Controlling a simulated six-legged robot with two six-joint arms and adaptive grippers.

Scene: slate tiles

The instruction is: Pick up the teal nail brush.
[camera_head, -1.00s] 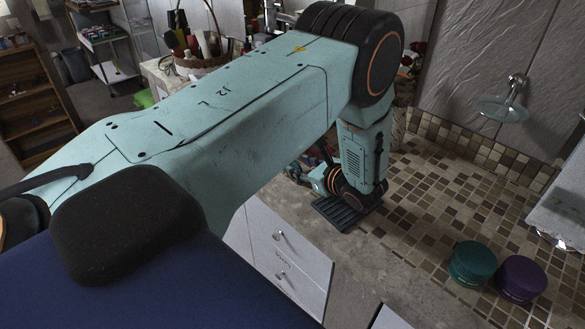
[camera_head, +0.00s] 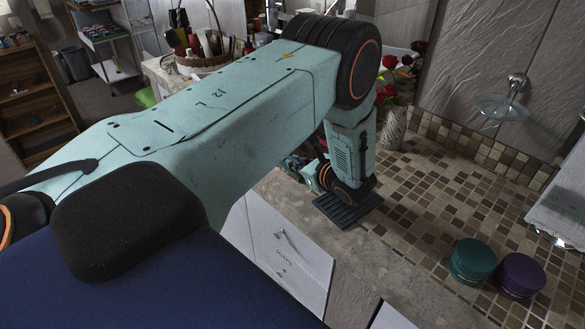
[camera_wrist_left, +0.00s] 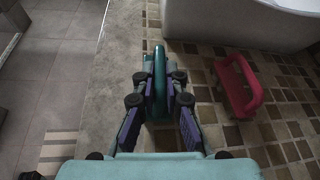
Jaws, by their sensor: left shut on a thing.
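The teal nail brush (camera_wrist_left: 158,82) shows in the left wrist view, upright and narrow between the fingers. My left gripper (camera_wrist_left: 157,90) is shut on it, with fingertips on both sides. The brush's lower end is partly hidden by the fingers, and I cannot tell how high it is above the counter. In the head view my left gripper (camera_head: 300,166) is mostly hidden behind my own arm, and I cannot make out the brush there. My right gripper is in neither view.
A red handled object (camera_wrist_left: 238,88) lies on the tiled counter to the right of the gripper. A teal jar (camera_head: 472,261) and a purple jar (camera_head: 520,277) stand at the counter's front right. A patterned vase (camera_head: 393,128) with red roses stands behind my arm. Tiles between are clear.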

